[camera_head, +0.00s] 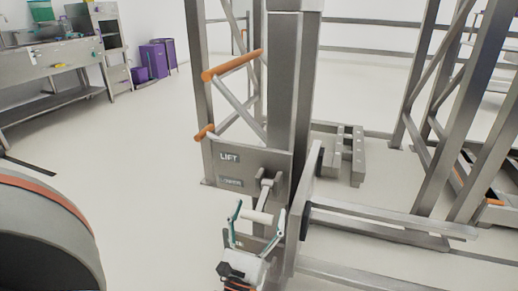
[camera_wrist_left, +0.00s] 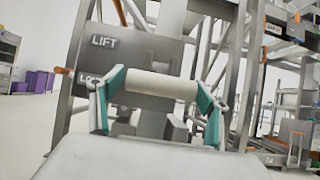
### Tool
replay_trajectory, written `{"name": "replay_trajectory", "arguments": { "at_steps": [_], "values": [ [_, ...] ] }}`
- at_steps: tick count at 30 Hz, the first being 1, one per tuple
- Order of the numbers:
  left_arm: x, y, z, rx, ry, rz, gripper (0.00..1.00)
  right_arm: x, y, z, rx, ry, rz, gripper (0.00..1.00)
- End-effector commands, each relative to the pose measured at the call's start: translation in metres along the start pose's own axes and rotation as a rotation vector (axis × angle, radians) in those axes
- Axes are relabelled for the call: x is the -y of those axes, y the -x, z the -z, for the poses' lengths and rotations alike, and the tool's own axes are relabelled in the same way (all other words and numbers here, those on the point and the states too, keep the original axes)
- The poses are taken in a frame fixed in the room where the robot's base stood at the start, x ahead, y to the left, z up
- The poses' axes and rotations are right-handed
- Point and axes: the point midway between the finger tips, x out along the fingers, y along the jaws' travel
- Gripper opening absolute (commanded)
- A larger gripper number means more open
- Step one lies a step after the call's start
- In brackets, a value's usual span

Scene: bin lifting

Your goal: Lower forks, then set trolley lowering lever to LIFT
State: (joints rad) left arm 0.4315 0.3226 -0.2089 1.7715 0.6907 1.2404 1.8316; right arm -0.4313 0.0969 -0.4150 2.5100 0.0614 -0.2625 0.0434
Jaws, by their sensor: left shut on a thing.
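The steel trolley (camera_head: 305,110) stands upright in the middle of the head view. Its plate carries a LIFT label (camera_head: 229,157) and a lower label (camera_head: 230,182), too blurred to read there. In the wrist view LIFT (camera_wrist_left: 104,41) is clear and the lower label is partly hidden by a finger. The lever (camera_head: 266,194) comes down from a bracket on the plate to a pale cylindrical handle (camera_head: 258,216). My left gripper (camera_head: 259,211) is shut on this handle (camera_wrist_left: 160,84), one green finger at each end. The forks (camera_head: 400,217) extend right, low above the floor. My right gripper is out of view.
Orange-gripped bars (camera_head: 231,65) stick out above the plate. Grey steel frames (camera_head: 455,110) stand at right, and a grey block (camera_head: 340,152) sits behind the forks. A sink bench (camera_head: 50,65) and purple bins (camera_head: 152,60) are at back left. The left floor is open.

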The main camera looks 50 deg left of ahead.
Motion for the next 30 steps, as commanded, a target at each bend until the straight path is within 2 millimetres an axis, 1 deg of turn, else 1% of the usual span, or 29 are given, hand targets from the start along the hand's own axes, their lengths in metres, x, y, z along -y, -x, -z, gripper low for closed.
{"name": "replay_trajectory", "arguments": {
  "at_steps": [1,18,19,20,21,30],
  "values": [
    [-0.0004,0.0020,0.0033,-0.008,-0.002,0.001,0.37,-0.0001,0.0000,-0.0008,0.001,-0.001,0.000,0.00],
    [-0.0004,0.0014,0.0026,-0.006,-0.002,0.000,0.37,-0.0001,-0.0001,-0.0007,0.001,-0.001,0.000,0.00],
    [-0.0004,0.0014,0.0025,-0.006,-0.002,0.000,0.84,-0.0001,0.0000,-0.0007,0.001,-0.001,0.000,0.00],
    [-0.0004,0.0014,0.0024,-0.006,-0.002,0.000,0.91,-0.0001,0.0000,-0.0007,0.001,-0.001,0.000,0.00],
    [-0.0004,0.0012,0.0022,-0.005,-0.002,0.000,0.93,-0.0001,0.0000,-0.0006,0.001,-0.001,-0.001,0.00],
    [-0.0001,0.0005,0.0005,-0.001,0.000,0.000,0.93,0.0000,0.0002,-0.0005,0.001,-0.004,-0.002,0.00]
  ]
}}
